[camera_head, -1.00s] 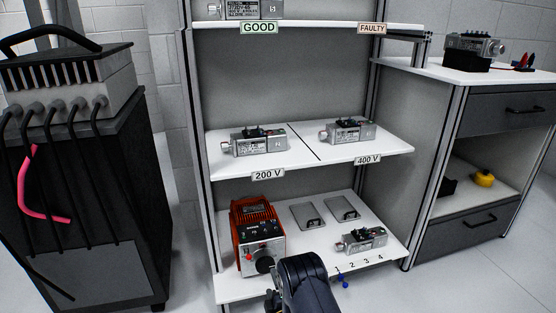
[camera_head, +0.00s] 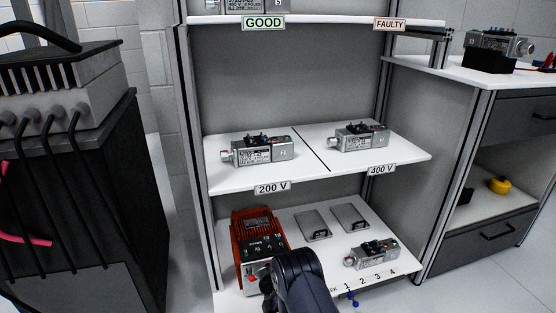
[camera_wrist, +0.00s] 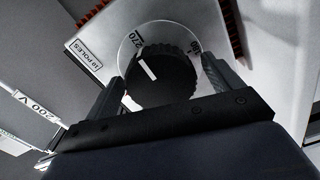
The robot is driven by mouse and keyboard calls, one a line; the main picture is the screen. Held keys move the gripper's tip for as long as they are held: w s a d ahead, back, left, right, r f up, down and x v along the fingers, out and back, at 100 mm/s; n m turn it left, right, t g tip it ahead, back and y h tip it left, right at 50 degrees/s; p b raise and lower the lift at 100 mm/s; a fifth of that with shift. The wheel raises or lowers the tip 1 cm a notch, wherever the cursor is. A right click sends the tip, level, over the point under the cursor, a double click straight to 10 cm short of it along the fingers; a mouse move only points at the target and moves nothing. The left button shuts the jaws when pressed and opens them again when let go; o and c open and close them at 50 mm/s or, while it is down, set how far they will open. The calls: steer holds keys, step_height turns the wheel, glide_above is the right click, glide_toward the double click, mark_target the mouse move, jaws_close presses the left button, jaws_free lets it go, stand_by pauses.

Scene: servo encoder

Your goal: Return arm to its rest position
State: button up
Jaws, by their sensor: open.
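My arm (camera_head: 300,282) reaches in from the bottom of the head view, in front of the red-orange tester (camera_head: 258,245) on the lowest shelf. In the wrist view my gripper (camera_wrist: 167,72) is open, one dark finger on each side of a black knob (camera_wrist: 165,82) with a white pointer line. The knob sits on a round dial with a "270" mark, beside a "10 POLES" label (camera_wrist: 86,54). I cannot tell whether the fingertips touch the knob. In the head view my fingers are mostly hidden by my arm.
A servo motor (camera_head: 371,254) lies right of my arm on the lowest shelf (camera_head: 310,262), near two flat grey plates. Two motors stand on the middle shelf (camera_head: 228,181) above. A black cabinet (camera_head: 125,200) stands left and a workbench (camera_head: 440,76) right.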

steer(key=m, duration=0.4)
steer(key=shift+m, duration=0.3)
steer(key=m, duration=0.3)
steer(key=shift+f+m, duration=0.1)
steer(key=shift+m, duration=0.3)
steer(key=m, duration=0.3)
steer(key=shift+m, duration=0.4)
steer(key=shift+a+m, duration=0.1)
steer(key=shift+m, duration=1.9)
